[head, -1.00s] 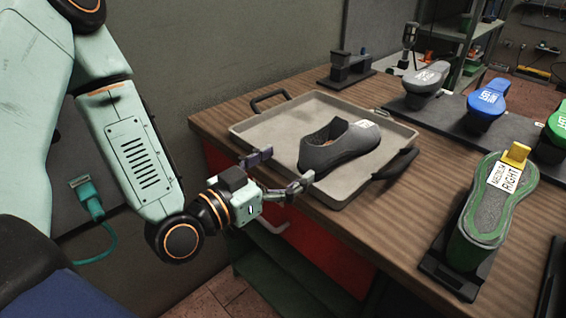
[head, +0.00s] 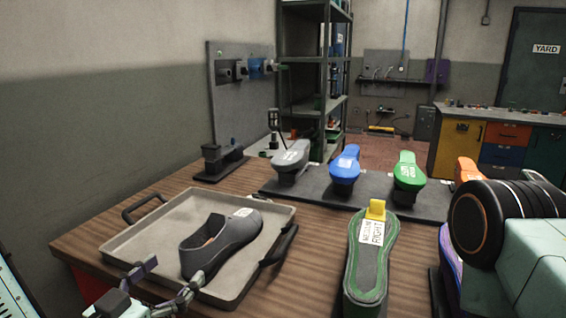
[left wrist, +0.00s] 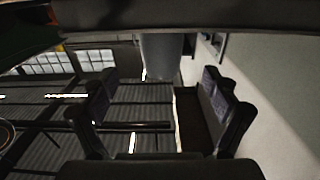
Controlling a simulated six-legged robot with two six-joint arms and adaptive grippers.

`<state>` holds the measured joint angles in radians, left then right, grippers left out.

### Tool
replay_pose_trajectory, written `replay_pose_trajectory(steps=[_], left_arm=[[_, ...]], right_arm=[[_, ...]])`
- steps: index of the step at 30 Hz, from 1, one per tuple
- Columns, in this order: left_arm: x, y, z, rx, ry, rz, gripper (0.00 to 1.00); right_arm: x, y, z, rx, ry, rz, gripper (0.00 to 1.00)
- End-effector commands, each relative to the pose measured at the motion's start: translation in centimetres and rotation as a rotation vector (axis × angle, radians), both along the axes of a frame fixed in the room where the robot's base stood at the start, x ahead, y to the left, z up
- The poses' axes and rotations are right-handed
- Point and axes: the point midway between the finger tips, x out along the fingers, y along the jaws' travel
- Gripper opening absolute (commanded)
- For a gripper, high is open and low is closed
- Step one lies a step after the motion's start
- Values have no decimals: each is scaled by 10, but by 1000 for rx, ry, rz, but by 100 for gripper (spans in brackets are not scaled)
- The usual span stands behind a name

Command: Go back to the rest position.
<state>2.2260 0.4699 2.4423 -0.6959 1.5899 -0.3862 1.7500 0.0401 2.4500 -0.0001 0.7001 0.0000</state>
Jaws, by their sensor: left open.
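A dark grey shoe (head: 228,246) with a white label on its front part lies in a beige tray (head: 118,250) on the wooden bench. My left gripper (head: 172,272) is at the tray's near left side, low in the head view, its two fingers apart. One finger overlaps the shoe's heel end in the picture; I cannot tell whether they touch. In the left wrist view, the open fingers (left wrist: 165,98) have nothing gripped between them. A pale arm link of mine with a black joint stands at the right edge; my right gripper is not in view.
A green-rimmed last (head: 369,262) labelled "MEDIUM RIGHT" stands right of the tray. Behind it, grey (head: 291,158), blue (head: 345,165), green (head: 408,172) and orange (head: 467,170) lasts stand on a dark rack. A dark fixture (head: 221,162) stands at the bench's back left.

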Motion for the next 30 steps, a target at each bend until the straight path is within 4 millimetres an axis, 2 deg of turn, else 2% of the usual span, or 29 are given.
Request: replay_pose_trajectory(steps=[11,24,30], left_arm=[[34,-14,1,4,-6,-4,87],[84,-31,1,1,-5,-2,87],[94,-35,1,-1,-4,-1,87]], right_arm=[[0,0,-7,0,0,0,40],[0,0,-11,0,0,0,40],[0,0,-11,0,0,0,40]])
